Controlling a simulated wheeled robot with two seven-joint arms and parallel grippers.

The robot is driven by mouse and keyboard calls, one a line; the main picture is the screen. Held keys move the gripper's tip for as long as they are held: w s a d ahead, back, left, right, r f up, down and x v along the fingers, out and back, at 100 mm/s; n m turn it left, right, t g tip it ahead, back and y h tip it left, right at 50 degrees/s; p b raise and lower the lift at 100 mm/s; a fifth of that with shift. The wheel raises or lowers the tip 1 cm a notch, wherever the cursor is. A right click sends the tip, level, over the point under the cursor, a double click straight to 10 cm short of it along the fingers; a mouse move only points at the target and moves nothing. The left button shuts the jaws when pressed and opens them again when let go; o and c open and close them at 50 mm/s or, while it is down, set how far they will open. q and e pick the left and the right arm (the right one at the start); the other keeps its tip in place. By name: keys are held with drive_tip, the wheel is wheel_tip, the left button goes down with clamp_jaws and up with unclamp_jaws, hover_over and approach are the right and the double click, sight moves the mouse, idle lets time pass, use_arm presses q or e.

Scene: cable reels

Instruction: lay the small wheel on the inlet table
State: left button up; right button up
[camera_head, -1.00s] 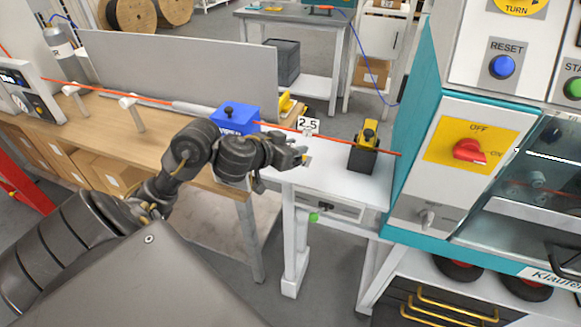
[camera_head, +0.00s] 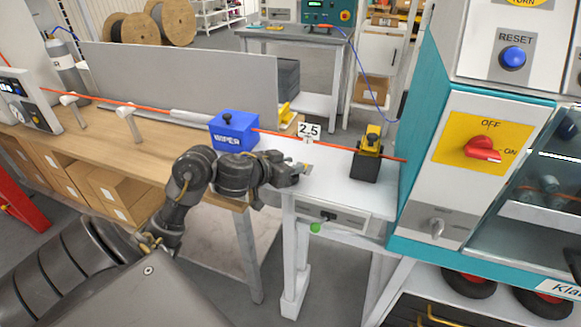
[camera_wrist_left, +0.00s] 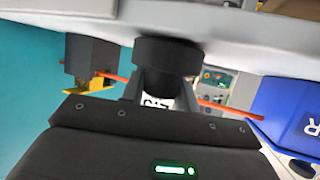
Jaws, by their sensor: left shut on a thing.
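My left gripper (camera_head: 300,173) is low over the near left part of the white inlet table (camera_head: 330,190). In the left wrist view, my left gripper (camera_wrist_left: 160,95) is shut on a dark round piece, which I take to be the small wheel (camera_wrist_left: 168,58). The wheel is at or close to the pale table surface (camera_wrist_left: 60,18), which fills the top of that view; I cannot tell whether they touch. In the head view the wheel is hidden by the gripper. My right gripper is not in view.
A blue block (camera_head: 234,131) and a "2.5" sign (camera_head: 309,130) stand behind the gripper. A black block with a yellow clamp (camera_head: 368,160) stands to the right. An orange cable (camera_head: 280,136) runs across. The teal machine (camera_head: 412,130) bounds the right side.

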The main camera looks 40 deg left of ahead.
use_arm(q)
drive_tip(key=shift+f, duration=0.15)
drive_tip(key=o, duration=1)
drive_tip(key=shift+s+r, duration=0.1)
drive_tip(key=shift+r, duration=0.2)
drive_tip(key=p+v, duration=0.2)
drive_tip(key=v, duration=0.2)
drive_tip(key=shift+s+r, duration=0.15)
drive_tip(key=shift+s, duration=0.05)
drive_tip(key=p+v, duration=0.7)
drive_tip(key=p, duration=0.1)
drive_tip(key=shift+s, duration=0.2)
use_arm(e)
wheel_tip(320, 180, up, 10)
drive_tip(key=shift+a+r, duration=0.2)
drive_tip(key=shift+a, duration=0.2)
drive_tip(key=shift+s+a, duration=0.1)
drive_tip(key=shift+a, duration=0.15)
